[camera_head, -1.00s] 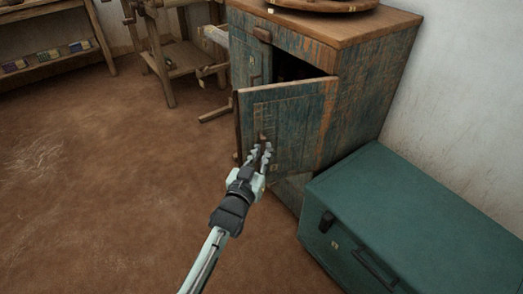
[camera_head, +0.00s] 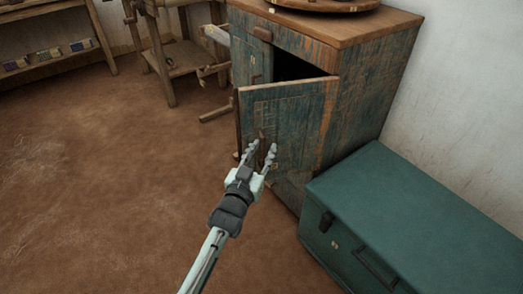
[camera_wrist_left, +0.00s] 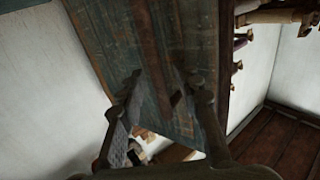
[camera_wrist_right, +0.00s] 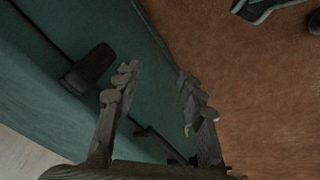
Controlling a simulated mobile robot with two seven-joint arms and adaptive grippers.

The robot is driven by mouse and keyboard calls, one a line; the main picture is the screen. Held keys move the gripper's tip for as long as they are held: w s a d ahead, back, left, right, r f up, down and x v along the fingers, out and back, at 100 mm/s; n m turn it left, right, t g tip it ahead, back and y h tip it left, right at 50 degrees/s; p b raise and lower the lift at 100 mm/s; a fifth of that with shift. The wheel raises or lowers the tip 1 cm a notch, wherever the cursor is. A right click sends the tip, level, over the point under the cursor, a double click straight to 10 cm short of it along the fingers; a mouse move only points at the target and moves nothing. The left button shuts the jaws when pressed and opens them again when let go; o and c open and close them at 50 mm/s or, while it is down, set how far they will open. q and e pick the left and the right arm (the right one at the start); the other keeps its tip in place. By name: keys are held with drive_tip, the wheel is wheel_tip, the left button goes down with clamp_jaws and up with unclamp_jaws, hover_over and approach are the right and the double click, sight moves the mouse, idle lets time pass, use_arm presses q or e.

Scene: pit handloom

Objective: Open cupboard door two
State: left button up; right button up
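The cupboard (camera_head: 365,95) is worn blue-green wood. Its right door (camera_head: 295,115) stands partly open, swung out on its right side, with a dark gap (camera_head: 290,68) behind. The left door (camera_head: 245,60) looks closed. My left gripper (camera_head: 262,150) is at the lower left of the open door's outer face, its fingers spread near the small dark handle (camera_wrist_left: 175,98). In the left wrist view the handle shows between the spread fingers; contact is unclear. My right gripper (camera_wrist_right: 155,85) is open and empty over the trunk's edge, out of the head view.
A teal trunk (camera_head: 420,215) with dark fittings stands right of the cupboard, close to it. A round wooden tray (camera_head: 325,5) sits on the cupboard top. A wooden frame (camera_head: 170,60) and a shelf (camera_head: 50,30) stand behind left. The brown floor at left is clear.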

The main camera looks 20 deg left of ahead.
use_arm(q)
drive_tip(key=s+a, duration=0.1)
drive_tip(key=s, duration=1.1)
